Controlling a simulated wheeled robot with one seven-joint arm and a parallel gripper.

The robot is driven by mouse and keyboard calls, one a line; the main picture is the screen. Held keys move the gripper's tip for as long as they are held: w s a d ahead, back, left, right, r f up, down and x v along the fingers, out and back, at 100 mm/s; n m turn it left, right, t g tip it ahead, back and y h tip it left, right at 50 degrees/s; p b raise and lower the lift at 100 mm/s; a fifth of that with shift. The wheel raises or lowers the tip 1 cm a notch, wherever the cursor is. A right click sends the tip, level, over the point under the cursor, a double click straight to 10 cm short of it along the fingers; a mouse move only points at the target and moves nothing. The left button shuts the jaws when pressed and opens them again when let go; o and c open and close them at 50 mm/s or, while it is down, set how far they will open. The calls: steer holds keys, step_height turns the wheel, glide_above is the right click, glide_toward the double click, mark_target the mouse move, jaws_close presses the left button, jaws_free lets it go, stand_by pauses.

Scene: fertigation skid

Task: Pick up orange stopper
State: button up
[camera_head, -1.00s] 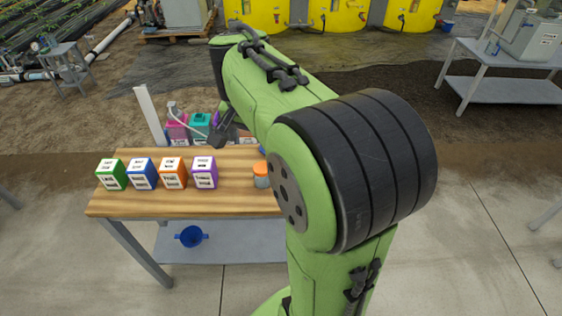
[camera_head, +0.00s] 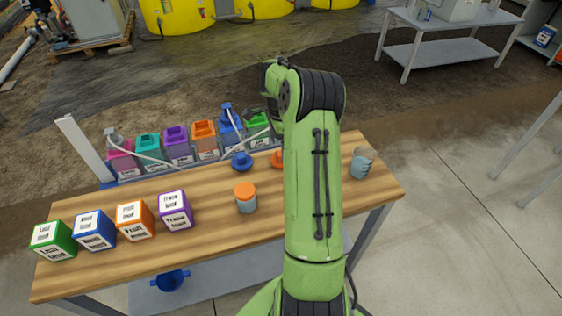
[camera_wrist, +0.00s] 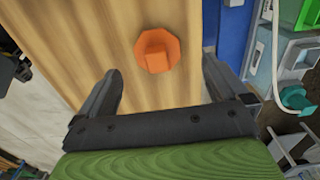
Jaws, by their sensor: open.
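The orange stopper (camera_wrist: 157,50) lies on the wooden table top in the wrist view. It has an octagonal base and a raised block grip. My gripper (camera_wrist: 160,76) is open and empty, with the stopper in line with the gap between its fingers, just beyond the tips. In the head view the orange stopper (camera_head: 277,158) shows only as a sliver beside my green arm, which hides the rest. My gripper cannot be made out in the head view.
A blue stopper (camera_head: 241,160) and an orange-lidded jar (camera_head: 245,198) stand left of my arm. Several labelled boxes (camera_head: 135,220) line the table's front left. Several coloured bottles (camera_head: 176,144) with tubes line the back. A grey cup (camera_head: 361,163) stands at the right.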

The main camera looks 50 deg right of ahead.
steer(key=f, duration=0.2)
steer(key=f+b, duration=0.1)
steer(key=f, duration=0.2)
steer(key=shift+s+a+b, duration=0.1)
steer(key=shift+s+b, duration=0.1)
steer(key=shift+b, duration=0.1)
steer(key=c, duration=1.1)
